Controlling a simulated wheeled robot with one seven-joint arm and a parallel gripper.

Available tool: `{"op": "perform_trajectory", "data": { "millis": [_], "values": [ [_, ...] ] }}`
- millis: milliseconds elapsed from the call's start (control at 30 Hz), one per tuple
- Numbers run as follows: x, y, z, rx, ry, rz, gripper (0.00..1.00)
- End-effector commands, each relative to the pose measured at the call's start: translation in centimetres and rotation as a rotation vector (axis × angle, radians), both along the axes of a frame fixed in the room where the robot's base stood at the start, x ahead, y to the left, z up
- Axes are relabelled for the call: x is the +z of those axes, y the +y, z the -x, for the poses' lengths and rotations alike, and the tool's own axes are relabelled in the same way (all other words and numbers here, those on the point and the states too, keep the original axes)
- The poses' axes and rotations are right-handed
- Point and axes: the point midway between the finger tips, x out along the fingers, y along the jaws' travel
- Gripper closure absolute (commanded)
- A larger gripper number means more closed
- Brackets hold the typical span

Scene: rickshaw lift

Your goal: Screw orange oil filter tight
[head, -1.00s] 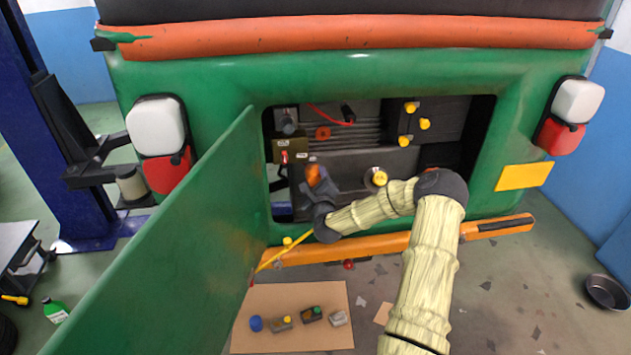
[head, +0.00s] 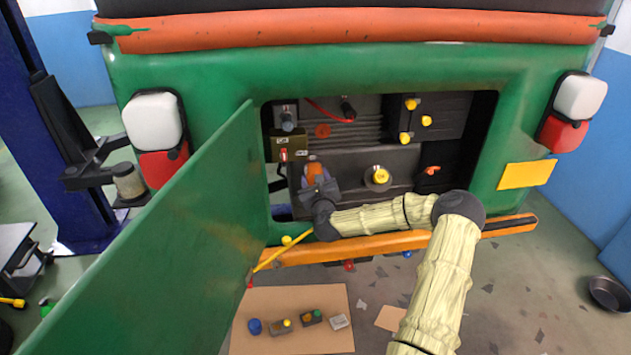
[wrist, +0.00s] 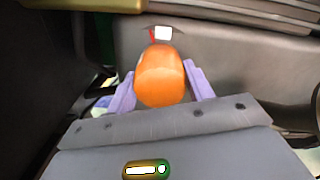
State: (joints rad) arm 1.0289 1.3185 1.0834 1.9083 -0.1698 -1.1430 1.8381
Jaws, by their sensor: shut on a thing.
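The orange oil filter (wrist: 161,78) sits between the two purple fingers of my gripper (wrist: 159,88) in the wrist view. Behind it is a dark grey surface, the engine side. In the head view the orange filter (head: 315,170) shows just above my gripper (head: 318,187), inside the engine bay at its lower left. My gripper is shut on the filter. The joint between the filter and the engine is hidden, so its seating cannot be told.
The open green door (head: 185,235) stands left of my arm. The orange bumper (head: 370,244) runs below the bay. A yellow round cap (head: 378,175) and an orange-red handle (head: 432,170) lie to the right. A cardboard sheet (head: 290,343) with several parts lies on the floor.

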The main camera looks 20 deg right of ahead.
Motion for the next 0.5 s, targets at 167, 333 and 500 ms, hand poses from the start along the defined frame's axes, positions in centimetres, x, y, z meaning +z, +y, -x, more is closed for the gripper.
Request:
{"op": "perform_trajectory", "data": {
  "millis": [167,333,500],
  "values": [
    [0.34,-0.14,-0.19,-0.003,-0.047,-0.121,0.76],
    [0.63,-0.12,-0.22,-0.001,-0.057,-0.149,0.75],
    [0.65,-0.11,-0.22,-0.002,-0.057,-0.148,0.75]
  ]
}}
